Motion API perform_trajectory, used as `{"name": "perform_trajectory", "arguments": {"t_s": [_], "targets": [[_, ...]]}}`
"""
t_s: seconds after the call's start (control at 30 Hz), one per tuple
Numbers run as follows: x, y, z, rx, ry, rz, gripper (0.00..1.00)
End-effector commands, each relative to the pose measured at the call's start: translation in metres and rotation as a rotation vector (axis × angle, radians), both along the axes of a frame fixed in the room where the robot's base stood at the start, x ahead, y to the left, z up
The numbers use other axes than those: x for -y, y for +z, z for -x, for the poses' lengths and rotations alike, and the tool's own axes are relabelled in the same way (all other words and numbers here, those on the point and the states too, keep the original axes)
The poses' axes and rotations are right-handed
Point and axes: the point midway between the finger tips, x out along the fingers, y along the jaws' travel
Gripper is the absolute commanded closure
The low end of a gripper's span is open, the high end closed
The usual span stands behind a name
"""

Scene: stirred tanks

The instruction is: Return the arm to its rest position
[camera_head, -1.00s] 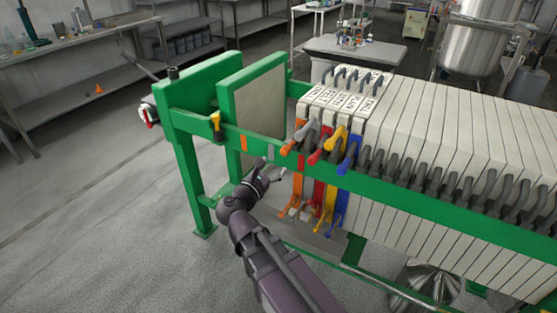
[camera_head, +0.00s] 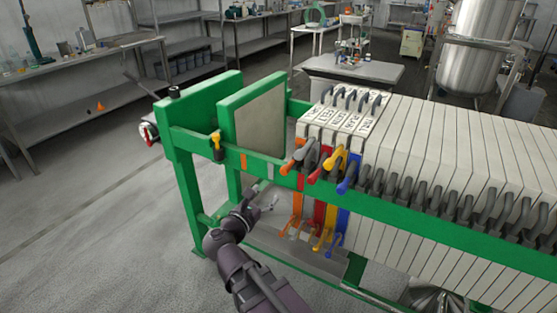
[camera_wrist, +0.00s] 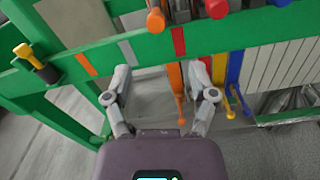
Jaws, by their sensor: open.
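My arm (camera_head: 238,262) reaches up from the bottom of the head view toward the front of the green filter press frame (camera_head: 190,150). My gripper (camera_head: 264,194) is just below the front green rail, left of the coloured plate handles. In the wrist view my gripper (camera_wrist: 162,82) has its two grey fingers spread wide, with nothing between them. An orange handle (camera_wrist: 176,90) hangs near the right finger; I cannot tell whether they touch.
White filter plates (camera_head: 440,150) with orange, red, yellow and blue handles fill the press to the right. A yellow-topped lever (camera_head: 216,146) sits on the left of the rail. A grey table (camera_head: 354,72) and a steel tank (camera_head: 482,55) stand behind. The floor at left (camera_head: 90,230) is clear.

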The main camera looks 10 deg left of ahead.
Motion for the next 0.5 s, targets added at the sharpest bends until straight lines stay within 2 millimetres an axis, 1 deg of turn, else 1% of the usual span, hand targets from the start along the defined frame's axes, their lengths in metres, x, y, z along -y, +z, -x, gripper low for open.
{"name": "perform_trajectory", "arguments": {"t_s": [0.13,0.27,0.37,0.5], "targets": [[0.003,-0.001,-0.001,-0.003,-0.007,-0.011,0.27],[0.014,-0.007,-0.005,-0.016,-0.035,-0.064,0.27],[0.031,-0.016,-0.01,-0.033,-0.077,-0.141,0.27],[0.065,-0.035,-0.018,-0.061,-0.171,-0.301,0.27]]}}
